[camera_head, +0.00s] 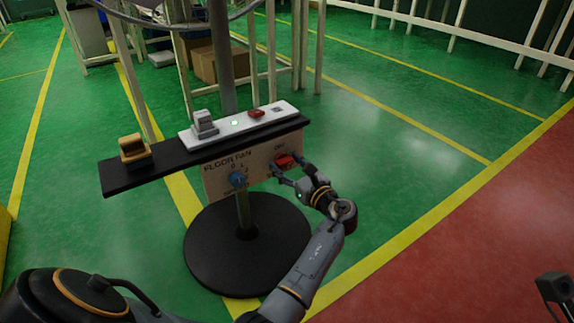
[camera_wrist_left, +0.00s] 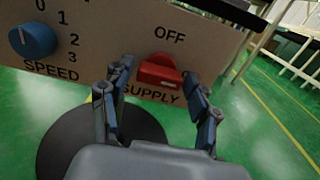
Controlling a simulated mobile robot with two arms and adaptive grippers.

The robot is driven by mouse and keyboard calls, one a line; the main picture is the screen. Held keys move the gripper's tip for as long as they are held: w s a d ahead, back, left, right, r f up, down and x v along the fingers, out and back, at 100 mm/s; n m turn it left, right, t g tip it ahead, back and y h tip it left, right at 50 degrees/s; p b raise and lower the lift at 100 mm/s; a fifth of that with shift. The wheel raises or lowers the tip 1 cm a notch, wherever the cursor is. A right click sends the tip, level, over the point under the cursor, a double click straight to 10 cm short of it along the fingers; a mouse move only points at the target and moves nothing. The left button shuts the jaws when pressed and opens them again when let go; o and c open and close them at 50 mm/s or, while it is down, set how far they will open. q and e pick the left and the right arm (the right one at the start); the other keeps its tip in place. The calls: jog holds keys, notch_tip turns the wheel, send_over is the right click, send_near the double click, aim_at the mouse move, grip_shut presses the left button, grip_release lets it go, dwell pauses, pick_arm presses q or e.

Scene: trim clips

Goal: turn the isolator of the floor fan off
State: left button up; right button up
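The floor fan's control panel (camera_head: 215,180) is a tan board under a black shelf on a pole. The isolator, a red handle (camera_wrist_left: 160,72) marked SUPPLY, sits at its right part; it also shows in the head view (camera_head: 284,160). The handle lies roughly level, across from the OFF mark above it. My left gripper (camera_wrist_left: 157,78) is open, with one finger on each side of the handle. The right finger is very close to the handle's end; I cannot tell whether it touches. A dark piece at the lower right edge seems to be my right gripper (camera_head: 555,288), mostly cut off.
A blue speed knob (camera_wrist_left: 32,40) sits left of the isolator. A white strip (camera_head: 235,123) with small devices and a yellow-brown block (camera_head: 134,150) stand on the shelf. The round black base (camera_head: 225,255) stands on green floor. Cardboard boxes (camera_head: 215,65) are behind.

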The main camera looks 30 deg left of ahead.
pick_arm(q)
jog(key=c, duration=0.7)
